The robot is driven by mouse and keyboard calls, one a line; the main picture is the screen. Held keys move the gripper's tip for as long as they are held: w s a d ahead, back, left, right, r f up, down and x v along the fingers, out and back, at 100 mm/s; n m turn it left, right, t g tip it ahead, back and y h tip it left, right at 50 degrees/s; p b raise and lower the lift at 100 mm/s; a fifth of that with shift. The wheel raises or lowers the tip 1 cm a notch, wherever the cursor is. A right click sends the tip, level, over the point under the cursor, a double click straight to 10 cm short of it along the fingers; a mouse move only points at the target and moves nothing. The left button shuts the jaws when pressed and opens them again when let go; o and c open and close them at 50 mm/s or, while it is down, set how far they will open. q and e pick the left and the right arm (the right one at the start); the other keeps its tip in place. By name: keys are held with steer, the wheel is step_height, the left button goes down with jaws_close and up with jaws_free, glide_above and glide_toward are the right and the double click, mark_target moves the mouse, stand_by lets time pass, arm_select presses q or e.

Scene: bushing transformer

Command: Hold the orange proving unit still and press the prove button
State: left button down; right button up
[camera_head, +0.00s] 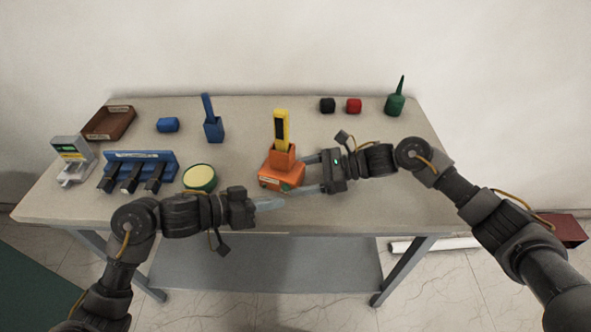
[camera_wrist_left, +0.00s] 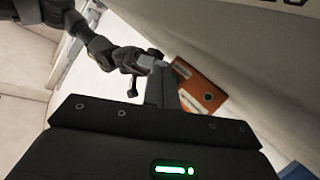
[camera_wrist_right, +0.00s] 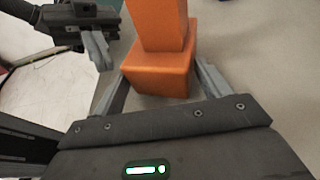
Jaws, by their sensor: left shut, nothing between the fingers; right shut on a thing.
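The orange proving unit (camera_head: 276,182) stands upright at the table's front middle, with a yellow tester (camera_head: 281,130) upright in its top. My right gripper (camera_head: 299,175) is shut on the unit from the right; the right wrist view shows the orange block (camera_wrist_right: 160,78) between its fingers. My left gripper (camera_head: 282,202) is shut and empty, its tips just in front of the unit near the table edge. In the left wrist view, the unit's face (camera_wrist_left: 200,85) shows a pale label and a small dark round spot (camera_wrist_left: 208,97), perhaps the prove button. The fingertips look apart from it.
A green-rimmed round pot (camera_head: 200,178) and a blue rack (camera_head: 140,168) with black parts stand to the left. The right front tabletop is clear.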

arm_select(q)
steer(key=shift+w+d, duration=0.35)
steer(key=shift+w, duration=0.45)
steer(key=shift+w, duration=0.1)
stand_by(1.4)
steer(key=shift+w+d, duration=0.15)
steer(key=shift+w, duration=0.15)
stand_by(0.3)
steer(key=shift+s+a, duration=0.2)
steer(key=shift+s, duration=0.25)
steer(key=shift+s+a, duration=0.4)
steer(key=shift+s, duration=0.5)
steer(key=shift+s+a, duration=0.35)
steer(key=shift+s, duration=0.6)
steer(key=shift+s+a, duration=0.4)
steer(key=shift+s, duration=0.5)
